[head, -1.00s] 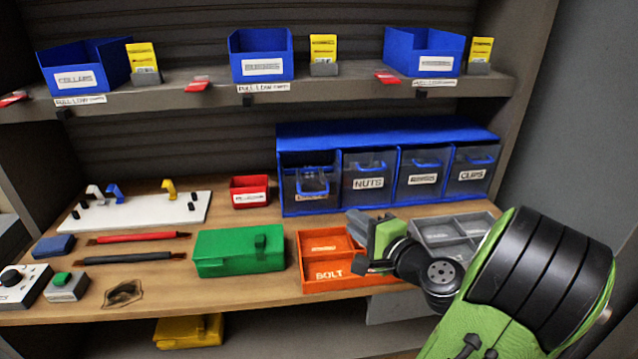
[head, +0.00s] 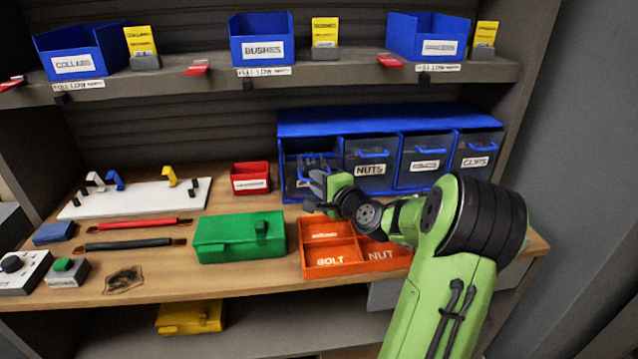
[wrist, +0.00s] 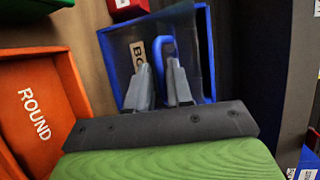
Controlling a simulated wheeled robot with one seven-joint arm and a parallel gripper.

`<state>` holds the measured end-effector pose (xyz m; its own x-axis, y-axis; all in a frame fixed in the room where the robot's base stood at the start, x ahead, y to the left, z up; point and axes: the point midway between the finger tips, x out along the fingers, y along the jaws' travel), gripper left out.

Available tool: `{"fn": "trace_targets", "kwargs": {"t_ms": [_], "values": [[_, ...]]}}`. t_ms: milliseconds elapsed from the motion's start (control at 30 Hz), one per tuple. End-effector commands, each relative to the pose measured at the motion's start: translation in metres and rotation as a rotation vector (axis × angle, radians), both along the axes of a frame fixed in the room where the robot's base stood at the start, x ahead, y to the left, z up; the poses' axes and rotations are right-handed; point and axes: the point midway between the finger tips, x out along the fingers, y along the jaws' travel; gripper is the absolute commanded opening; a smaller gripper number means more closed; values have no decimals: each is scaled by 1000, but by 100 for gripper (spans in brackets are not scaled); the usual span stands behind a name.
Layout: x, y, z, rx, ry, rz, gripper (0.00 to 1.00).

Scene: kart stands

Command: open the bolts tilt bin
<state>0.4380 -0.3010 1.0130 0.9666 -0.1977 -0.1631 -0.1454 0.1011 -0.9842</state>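The bolts tilt bin (head: 291,177) is the leftmost clear-fronted bin of the blue tilt-bin cabinet (head: 390,122). My gripper (head: 315,192) is in front of it and hides part of its front in the head view. In the wrist view the bin's front (wrist: 122,62) shows a partly covered label beginning "BO" and a blue handle (wrist: 166,50). My gripper's two grey fingers (wrist: 161,82) are apart and point at the handle. I cannot tell whether they touch it.
An orange divided tray (head: 330,262) lies on the shelf below my arm. A green box (head: 238,240) and a small red bin (head: 250,178) are to the left. NUTS and CLIPS bins (head: 370,172) sit right of the bolts bin.

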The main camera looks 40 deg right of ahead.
Motion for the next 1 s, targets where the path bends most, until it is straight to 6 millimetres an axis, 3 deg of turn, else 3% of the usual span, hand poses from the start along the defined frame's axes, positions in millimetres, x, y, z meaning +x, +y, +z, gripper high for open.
{"fn": "trace_targets", "kwargs": {"t_ms": [167,300,1000], "values": [[0,0,0,-1,0,0,19],[0,0,0,-1,0,0,0],[-1,0,0,-1,1,0,0]]}}
